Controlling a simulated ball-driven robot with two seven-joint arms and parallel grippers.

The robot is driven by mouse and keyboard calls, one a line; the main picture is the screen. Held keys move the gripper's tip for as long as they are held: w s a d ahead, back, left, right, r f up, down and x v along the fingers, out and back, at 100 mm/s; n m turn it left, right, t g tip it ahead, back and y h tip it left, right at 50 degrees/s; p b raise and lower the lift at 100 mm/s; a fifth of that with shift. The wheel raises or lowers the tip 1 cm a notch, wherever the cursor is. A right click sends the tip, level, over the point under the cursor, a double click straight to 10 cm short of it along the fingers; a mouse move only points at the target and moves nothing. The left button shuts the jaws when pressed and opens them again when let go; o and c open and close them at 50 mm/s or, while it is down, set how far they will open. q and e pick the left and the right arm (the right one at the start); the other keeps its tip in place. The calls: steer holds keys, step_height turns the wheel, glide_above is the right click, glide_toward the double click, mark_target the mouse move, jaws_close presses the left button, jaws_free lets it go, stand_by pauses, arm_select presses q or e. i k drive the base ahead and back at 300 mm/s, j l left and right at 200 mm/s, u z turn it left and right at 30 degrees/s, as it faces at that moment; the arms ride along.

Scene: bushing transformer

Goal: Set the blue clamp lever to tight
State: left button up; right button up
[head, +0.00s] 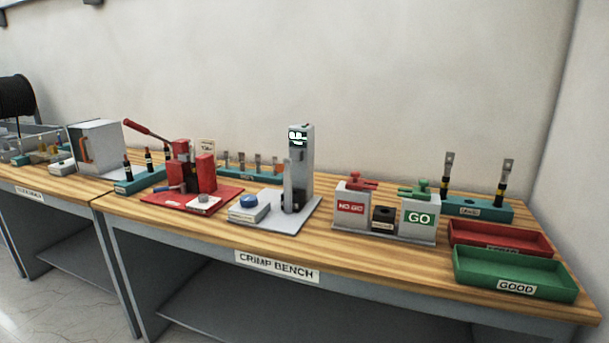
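A small blue lever (168,188) lies low at the front left of the red crimp press (206,173), on its red base plate (160,201). It looks close to level and points left. It is too small here to tell whether it is at loose or tight. The press also has a long red handle (146,132) raised up to the left. A round blue knob or button (249,201) sits on a white box on the grey tester plate to the right. Neither of my grippers is in view.
The grey tester column (301,151) stands right of the press. Further right are the NO GO/GO gauge (418,219), a teal rack (476,208), a red tray (499,235) and a green GOOD tray (516,284). A teal holder (139,181) stands left. The bench's front strip is clear.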

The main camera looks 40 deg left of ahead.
mark_target(183, 187)
steer(key=u, duration=2)
steer(key=i+j+z, duration=0.15)
steer(key=i+j, duration=0.15)
steer(key=i+j+z, duration=0.1)
steer(key=i+j, duration=0.2)
steer(key=i, duration=0.2)
steer(key=i+j+z, duration=0.15)
steer(key=i+j, duration=0.2)
steer(key=i+j+z, duration=0.15)
steer(key=i+j, duration=0.2)
steer(key=i+j+z, duration=0.15)
steer(key=i+j, duration=0.2)
steer(key=j, duration=0.15)
steer(key=i+j+z, duration=0.1)
steer(key=i+j, duration=0.2)
steer(key=j, duration=0.2)
steer(key=i+j+z, duration=0.15)
steer(key=j, duration=0.35)
steer(key=i+l, duration=0.05)
steer(key=i, duration=0.05)
